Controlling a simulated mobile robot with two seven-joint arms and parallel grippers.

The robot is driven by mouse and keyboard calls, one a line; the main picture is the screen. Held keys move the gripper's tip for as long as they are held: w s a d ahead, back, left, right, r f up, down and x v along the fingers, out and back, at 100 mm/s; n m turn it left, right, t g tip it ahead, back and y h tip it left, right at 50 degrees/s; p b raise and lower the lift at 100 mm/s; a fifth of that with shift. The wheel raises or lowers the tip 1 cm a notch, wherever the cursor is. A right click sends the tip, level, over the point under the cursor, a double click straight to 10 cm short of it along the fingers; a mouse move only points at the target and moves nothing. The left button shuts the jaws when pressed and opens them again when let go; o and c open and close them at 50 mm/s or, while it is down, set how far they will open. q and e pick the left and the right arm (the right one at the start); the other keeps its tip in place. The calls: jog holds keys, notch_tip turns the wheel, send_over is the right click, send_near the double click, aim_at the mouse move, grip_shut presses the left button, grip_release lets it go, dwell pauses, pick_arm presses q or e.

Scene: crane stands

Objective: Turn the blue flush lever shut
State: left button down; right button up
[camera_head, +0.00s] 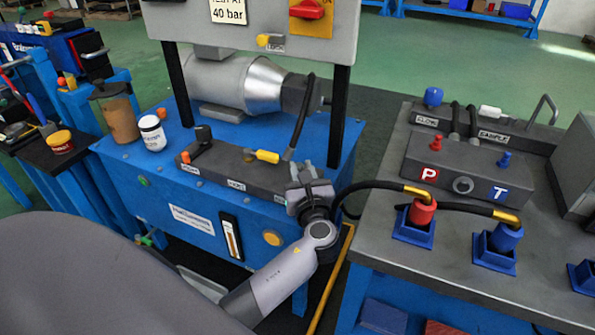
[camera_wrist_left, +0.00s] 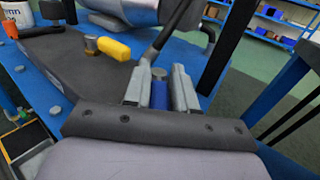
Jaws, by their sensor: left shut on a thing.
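The blue flush lever (camera_wrist_left: 160,94) shows in the left wrist view as a short blue piece between the two grey fingers of my left gripper (camera_wrist_left: 159,88). The fingers are shut on it, one on each side. In the head view my left gripper (camera_head: 303,171) is at the right end of the dark valve block (camera_head: 240,171), and it hides the lever there. The yellow lever (camera_head: 266,156) on the same block stands to the left of the gripper; it also shows in the left wrist view (camera_wrist_left: 114,48). My right gripper is not in view.
A black hose (camera_head: 301,120) rises just behind the gripper. To the right, a bench (camera_head: 450,265) carries red and blue hose couplings. A white-lidded jar (camera_head: 152,134) stands at the left on the blue unit.

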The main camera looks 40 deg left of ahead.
pick_arm(q)
jog(key=shift+w+d+n+g+y, duration=0.1)
jog(key=shift+n+g+y, duration=0.2)
jog(key=shift+g, duration=0.1)
jog(key=c, duration=1)
grip_release()
notch_tip(320, 180, up, 20)
jog(key=p, duration=0.6)
